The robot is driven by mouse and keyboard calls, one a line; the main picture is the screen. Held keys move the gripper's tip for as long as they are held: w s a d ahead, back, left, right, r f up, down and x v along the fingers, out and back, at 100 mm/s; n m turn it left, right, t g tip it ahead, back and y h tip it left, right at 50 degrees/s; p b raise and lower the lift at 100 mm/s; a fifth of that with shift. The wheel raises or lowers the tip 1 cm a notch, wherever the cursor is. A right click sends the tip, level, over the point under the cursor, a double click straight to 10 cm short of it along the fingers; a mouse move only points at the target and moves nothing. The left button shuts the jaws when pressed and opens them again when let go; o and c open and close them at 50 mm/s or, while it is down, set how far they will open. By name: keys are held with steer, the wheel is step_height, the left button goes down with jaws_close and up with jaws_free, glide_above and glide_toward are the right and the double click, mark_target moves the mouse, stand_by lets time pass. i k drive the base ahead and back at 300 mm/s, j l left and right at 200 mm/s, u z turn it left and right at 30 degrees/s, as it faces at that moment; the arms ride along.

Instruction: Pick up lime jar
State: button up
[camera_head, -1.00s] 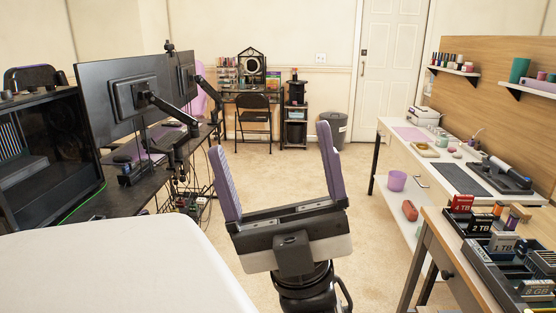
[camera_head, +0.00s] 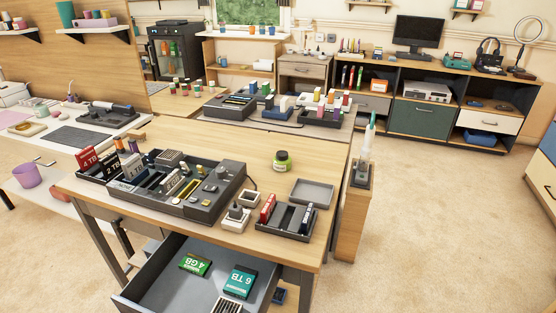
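A small lime-green jar with a dark lid (camera_head: 282,160) stands upright on the wooden desk (camera_head: 310,172), right of the large dark organizer. Nothing touches it, and its front is in clear view. My gripper is not in view now, so its place relative to the jar and its opening do not show.
A dark organizer (camera_head: 216,198) fills the desk's middle left. A grey tray (camera_head: 312,192) and a dark rack (camera_head: 287,221) lie right of and in front of the jar. An open drawer (camera_head: 165,273) juts from the desk front. Carpet (camera_head: 430,220) is free at right.

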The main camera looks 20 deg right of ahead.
mark_target(279, 166)
steer(key=l+u, duration=0.15)
steer(key=l, duration=0.3)
steer(key=i+l+u, duration=0.1)
steer(key=l+u, duration=0.25)
steer(key=l, duration=0.65)
steer(key=l+u, duration=0.4)
steer(key=l, duration=0.55)
steer(key=i+l+u, duration=0.25)
steer(key=l, duration=0.4)
steer(key=i, duration=0.1)
